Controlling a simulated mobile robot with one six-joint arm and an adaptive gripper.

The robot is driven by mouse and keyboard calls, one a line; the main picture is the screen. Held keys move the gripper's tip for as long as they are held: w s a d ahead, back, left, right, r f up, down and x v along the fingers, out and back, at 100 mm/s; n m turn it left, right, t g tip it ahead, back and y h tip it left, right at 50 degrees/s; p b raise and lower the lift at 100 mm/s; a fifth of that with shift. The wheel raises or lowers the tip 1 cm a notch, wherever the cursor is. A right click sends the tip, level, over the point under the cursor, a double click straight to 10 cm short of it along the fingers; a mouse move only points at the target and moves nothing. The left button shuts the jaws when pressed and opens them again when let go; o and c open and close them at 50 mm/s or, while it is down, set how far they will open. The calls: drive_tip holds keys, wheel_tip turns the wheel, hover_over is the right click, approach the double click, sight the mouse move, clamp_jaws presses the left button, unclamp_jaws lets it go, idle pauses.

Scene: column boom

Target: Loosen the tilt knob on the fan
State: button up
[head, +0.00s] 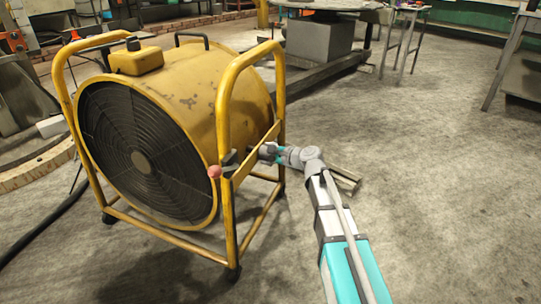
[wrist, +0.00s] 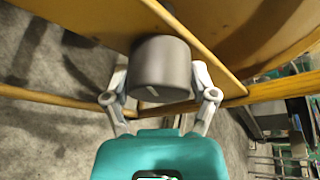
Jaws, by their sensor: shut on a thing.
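The yellow fan (head: 200,75) stands on the floor in a tubular yellow frame, its dark round grille facing front left. The tilt knob (wrist: 160,68) is a dark grey cylinder with a short white mark near the lower edge of its face. It sits against a yellow plate of the frame in the wrist view. My gripper (wrist: 160,78) is shut on the knob, one finger on each side. In the head view my gripper (head: 265,152) reaches the frame's right side. The knob is hard to make out there.
A lever with a pink-red ball (head: 214,171) sticks out at the frame's front right upright, close to my gripper. A dark hose (head: 50,228) lies on the floor at left. A grey block (head: 318,40) stands behind. The floor at right is clear.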

drive_tip(key=shift+s+a, duration=0.15)
drive_tip(key=o, duration=1)
drive_tip(key=shift+s+d+r+n+p, duration=0.2)
drive_tip(key=shift+d+n+p, duration=0.15)
drive_tip(key=shift+d, duration=0.15)
drive_tip(key=s+d+r+n+g+h+p, duration=0.2)
drive_tip(key=s+d+n+h+p, duration=0.2)
drive_tip(key=s+d+p, duration=0.3)
drive_tip(key=s+d+r+n+g+h+p, duration=0.3)
drive_tip(key=s+d+n+h+p, duration=0.1)
drive_tip(key=s+d+p, duration=0.3)
drive_tip(key=s+d+r+n+g+h+p, duration=0.3)
drive_tip(key=s+d+n+p, duration=0.3)
drive_tip(key=s+d, duration=0.3)
drive_tip(key=shift+s+h+p, duration=0.4)
drive_tip(key=shift+s+h, duration=0.1)
drive_tip(key=shift+s, duration=0.55)
